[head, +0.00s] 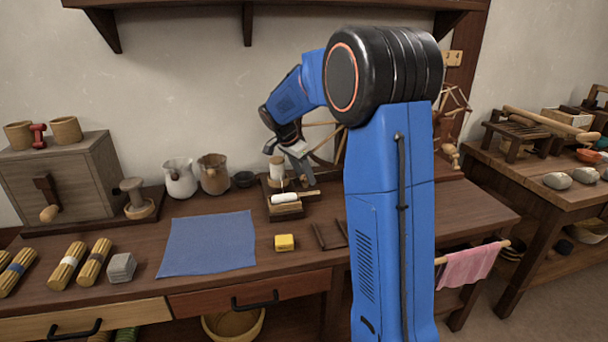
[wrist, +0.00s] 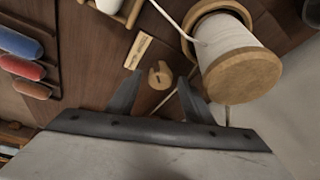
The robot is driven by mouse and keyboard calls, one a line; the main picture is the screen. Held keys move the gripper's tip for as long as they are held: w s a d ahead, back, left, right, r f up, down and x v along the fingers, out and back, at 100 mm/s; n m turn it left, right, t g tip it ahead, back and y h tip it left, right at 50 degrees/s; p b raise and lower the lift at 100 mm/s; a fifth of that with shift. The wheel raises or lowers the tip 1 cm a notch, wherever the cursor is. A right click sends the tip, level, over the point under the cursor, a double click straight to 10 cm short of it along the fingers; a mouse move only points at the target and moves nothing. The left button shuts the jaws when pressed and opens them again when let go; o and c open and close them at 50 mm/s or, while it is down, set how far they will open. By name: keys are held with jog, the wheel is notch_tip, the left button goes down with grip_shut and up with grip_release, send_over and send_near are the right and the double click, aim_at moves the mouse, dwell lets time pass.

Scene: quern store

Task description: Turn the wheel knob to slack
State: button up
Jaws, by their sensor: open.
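In the wrist view a small round wooden knob (wrist: 160,75) with a notch in its edge sits on dark wood. I take it for the wheel knob. A pale plate (wrist: 138,50) with marks too small to read lies beside it. My gripper (wrist: 160,92) is open, one dark finger on each side of the knob in the picture; I cannot tell whether they touch it. In the head view my gripper (head: 298,150) is low over the back of the bench, beside the white-thread spool (head: 277,168). The knob cannot be made out there.
The spool (wrist: 232,50) stands close right of my fingers in the wrist view, with a thread running from it. Coloured rolls (wrist: 22,68) lie at left. In the head view, a blue cloth (head: 210,243) and yellow block (head: 284,242) lie on the bench (head: 300,262). My arm hides part of the wheel.

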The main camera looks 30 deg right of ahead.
jog(key=c, duration=1)
jog(key=shift+n, duration=0.3)
jog(key=n, duration=0.1)
jog(key=n+t, duration=0.1)
jog(key=n, duration=0.1)
jog(key=shift+s+d+t, duration=0.1)
jog(key=shift+s+t, duration=0.05)
jog(key=shift+t, duration=0.15)
jog(key=n, duration=0.2)
jog(key=n+t+y, duration=0.1)
jog(key=n, duration=0.2)
jog(key=shift+s+d+y, duration=0.1)
jog(key=shift+s+y, duration=0.05)
jog(key=shift+y, duration=0.15)
jog(key=n+y, duration=0.1)
jog(key=n, duration=0.1)
jog(key=n+t, duration=0.1)
jog(key=n, duration=0.2)
jog(key=shift+d+y, duration=0.15)
jog(key=shift+y, duration=0.25)
jog(key=shift+d+n+y, duration=0.1)
jog(key=shift+n+y, duration=0.7)
jog(key=shift+n, duration=1.4)
